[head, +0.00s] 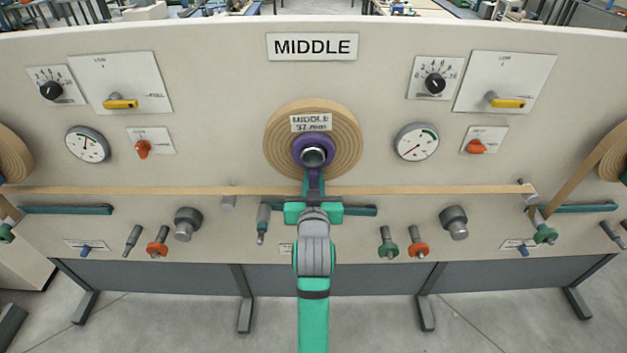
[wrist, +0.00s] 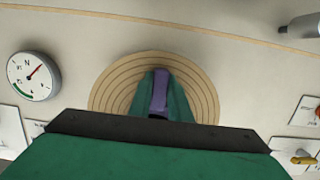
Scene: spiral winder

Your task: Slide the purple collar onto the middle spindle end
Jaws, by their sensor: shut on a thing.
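The purple collar (head: 299,144) is a ring with a tab pointing down, in front of the wound tan coil (head: 277,135) under the MIDDLE sign. The round grey middle spindle end (head: 312,157) shows inside the ring, slightly low in its opening. From the head view I cannot tell how far along the spindle the collar sits. My gripper (head: 314,185) is just below the ring, shut on the collar's tab. The wrist view shows the purple collar (wrist: 160,92) between the green fingers (wrist: 160,100), with the coil behind; the spindle end is hidden there.
A tan strip (head: 420,190) runs across the panel behind my gripper. A teal bar (head: 360,210) and several knobs stick out below. A gauge (head: 416,142) sits right of the coil, with another gauge (head: 88,144) farther left. A label (head: 311,122) is above the collar.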

